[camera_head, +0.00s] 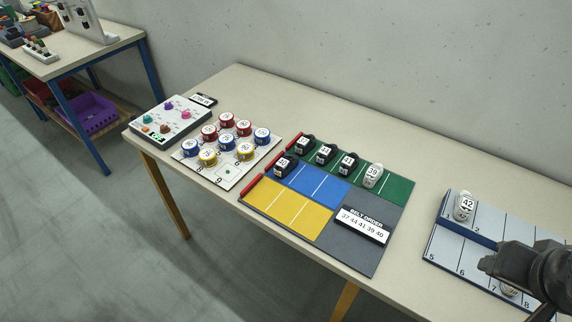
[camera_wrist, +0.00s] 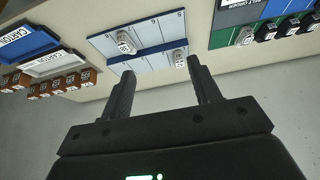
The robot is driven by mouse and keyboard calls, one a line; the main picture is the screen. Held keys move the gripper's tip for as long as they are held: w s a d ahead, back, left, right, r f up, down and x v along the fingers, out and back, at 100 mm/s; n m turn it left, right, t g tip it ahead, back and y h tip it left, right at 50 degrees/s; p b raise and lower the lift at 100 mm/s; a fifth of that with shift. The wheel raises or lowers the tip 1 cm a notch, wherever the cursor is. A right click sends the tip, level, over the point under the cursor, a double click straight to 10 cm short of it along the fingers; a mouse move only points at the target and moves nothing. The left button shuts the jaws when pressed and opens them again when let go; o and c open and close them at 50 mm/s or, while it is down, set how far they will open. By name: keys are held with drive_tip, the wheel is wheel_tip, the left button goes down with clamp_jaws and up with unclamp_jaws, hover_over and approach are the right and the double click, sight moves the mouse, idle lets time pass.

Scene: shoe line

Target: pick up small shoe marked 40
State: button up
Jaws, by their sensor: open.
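A small black shoe (camera_head: 286,165) stands at the left end of the blue row of the mat; its label seems to read 40 but is too small to be sure. A white shoe (camera_head: 510,290) on the grey-blue numbered board (camera_head: 452,252) is partly hidden by my gripper; it also shows in the wrist view (camera_wrist: 124,42), its number unclear. A white shoe marked 42 (camera_head: 464,206) stands on the same board. My gripper (camera_head: 498,266) is above the board's right part, open; in the wrist view (camera_wrist: 158,68) nothing is between the fingers.
Three black shoes and a white shoe marked 39 (camera_head: 373,175) stand along the green row. A belt order card (camera_head: 362,226) lies on the grey mat. Coloured round tins (camera_head: 227,120) and a control box (camera_head: 170,118) are farther left.

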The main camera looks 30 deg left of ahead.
drive_tip(key=shift+c, duration=0.3)
drive_tip(key=w+a+g, duration=0.1)
drive_tip(key=w+a, duration=1.8)
drive_tip(key=a, duration=0.3)
approach(285, 159)
drive_tip(key=shift+s+d+r, duration=0.15)
drive_tip(key=shift+r, duration=0.1)
drive_tip(key=shift+f, duration=0.65)
drive_tip(key=x, duration=0.9)
drive_tip(key=shift+w+f, duration=0.25)
drive_tip(key=shift+w, duration=0.15)
drive_tip(key=c, duration=0.8)
